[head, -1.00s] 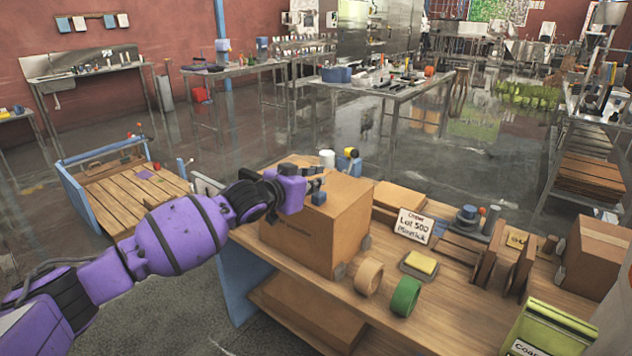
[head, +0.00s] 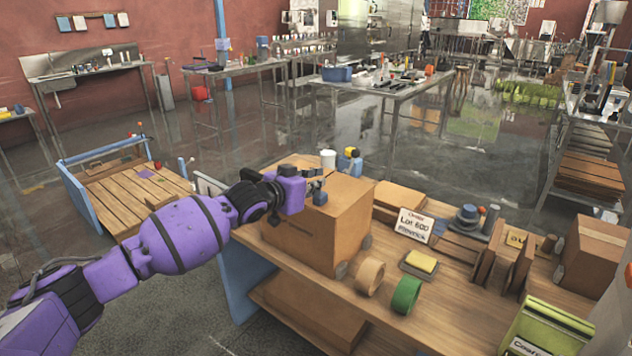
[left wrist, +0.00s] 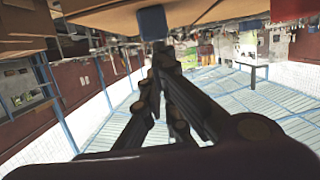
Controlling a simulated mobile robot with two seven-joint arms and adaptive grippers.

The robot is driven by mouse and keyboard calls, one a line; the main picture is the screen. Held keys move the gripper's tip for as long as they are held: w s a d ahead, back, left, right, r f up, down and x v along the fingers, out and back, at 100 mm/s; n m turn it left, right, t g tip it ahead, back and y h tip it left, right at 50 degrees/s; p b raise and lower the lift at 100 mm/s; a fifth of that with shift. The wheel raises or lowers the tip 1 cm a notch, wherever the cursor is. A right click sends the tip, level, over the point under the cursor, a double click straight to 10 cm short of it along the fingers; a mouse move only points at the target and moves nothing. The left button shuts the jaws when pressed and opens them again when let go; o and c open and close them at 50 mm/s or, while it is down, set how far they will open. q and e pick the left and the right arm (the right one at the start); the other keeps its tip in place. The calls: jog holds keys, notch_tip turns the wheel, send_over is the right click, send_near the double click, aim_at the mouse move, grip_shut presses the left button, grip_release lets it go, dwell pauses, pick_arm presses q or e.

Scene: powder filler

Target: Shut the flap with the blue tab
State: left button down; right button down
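A cardboard box (head: 328,237) stands on the near wooden bench. A small blue tab (head: 320,199) shows at its top, just beyond my left gripper (head: 318,182). In the left wrist view the blue tab (left wrist: 152,22) lies right in front of the fingertips (left wrist: 160,48), at the edge of a brown cardboard panel (left wrist: 105,14). The fingers come together at their tips and look shut, with nothing clearly between them. I cannot tell whether they touch the tab. The gripper hides part of the box top, so the flap's angle is unclear. My right gripper is not in view.
A white cup (head: 328,159) and a yellow-topped item (head: 350,153) show behind the box. A tan tape roll (head: 369,276), a green roll (head: 406,295), a yellow sponge (head: 422,262) and a lot sign (head: 414,226) are to its right. Open floor lies beyond the bench.

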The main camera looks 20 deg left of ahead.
pick_arm(q)
jog(key=s+a+r+m+p, duration=0.1)
jog(key=s+a+r+m, duration=0.15)
jog(key=s+r, duration=0.55)
jog(key=s+d+f+y, duration=0.1)
jog(key=s+f, duration=0.4)
jog(key=f, duration=0.4)
jog(key=s+d+f, duration=0.2)
jog(key=s+f, duration=0.4)
jog(key=f, duration=0.4)
jog(key=s+d+f+y, duration=0.1)
jog(key=s+f, duration=0.4)
jog(key=f, duration=0.4)
jog(key=s+f+n+g+y, duration=0.1)
jog(key=s+f+n, duration=0.1)
jog(key=s+f, duration=0.4)
jog(key=s+d+f+n+g+y, duration=0.1)
jog(key=s+f, duration=0.5)
jog(key=s, duration=0.6)
jog(key=s+f+n+g, duration=0.2)
jog(key=s+f, duration=0.3)
jog(key=s, duration=0.5)
jog(key=shift+d+f+n+g+y, duration=0.35)
jog(key=shift+d+f+g+y, duration=0.05)
jog(key=shift+g, duration=0.1)
